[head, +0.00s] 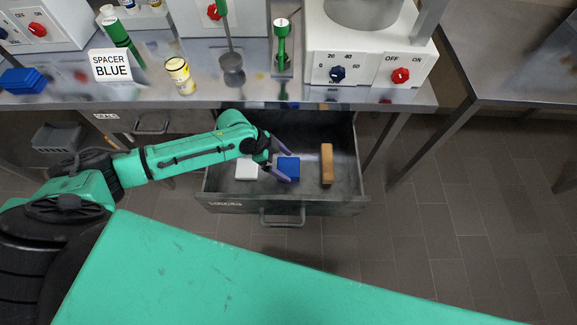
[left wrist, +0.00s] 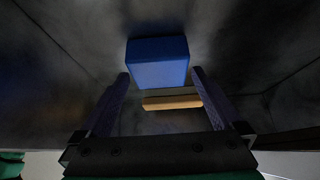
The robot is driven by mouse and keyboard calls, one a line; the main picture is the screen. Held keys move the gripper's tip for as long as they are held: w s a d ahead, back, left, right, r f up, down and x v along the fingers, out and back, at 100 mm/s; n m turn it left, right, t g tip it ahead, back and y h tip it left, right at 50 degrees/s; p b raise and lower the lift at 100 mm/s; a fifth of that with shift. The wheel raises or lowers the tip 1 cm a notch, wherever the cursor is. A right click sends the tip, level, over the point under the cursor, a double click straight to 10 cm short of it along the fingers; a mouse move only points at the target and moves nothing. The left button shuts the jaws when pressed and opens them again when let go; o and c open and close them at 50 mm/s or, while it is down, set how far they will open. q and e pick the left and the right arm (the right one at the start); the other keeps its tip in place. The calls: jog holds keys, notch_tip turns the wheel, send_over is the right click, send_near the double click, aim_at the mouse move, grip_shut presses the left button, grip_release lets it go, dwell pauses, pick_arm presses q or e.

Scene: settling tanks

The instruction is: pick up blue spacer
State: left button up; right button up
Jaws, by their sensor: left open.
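The blue spacer (head: 289,167) is a small blue block lying in the open drawer (head: 345,192), between a white block and an orange-brown block. My left gripper (head: 283,164) has reached down into the drawer at the blue spacer, its purple fingers at the block's near and far sides in the head view. In the left wrist view the blue spacer (left wrist: 158,62) lies ahead of the open fingers (left wrist: 160,90), roughly centred between them. I cannot tell whether a finger touches it. My right gripper is not in view.
The white block (head: 246,169) lies left of the blue spacer and the orange-brown block (head: 326,164) lies right of it. The bench top (head: 210,92) overhangs the drawer's back.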

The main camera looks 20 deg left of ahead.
pick_arm(q)
jog(key=shift+x, duration=1.2)
jog(key=c, duration=1.2)
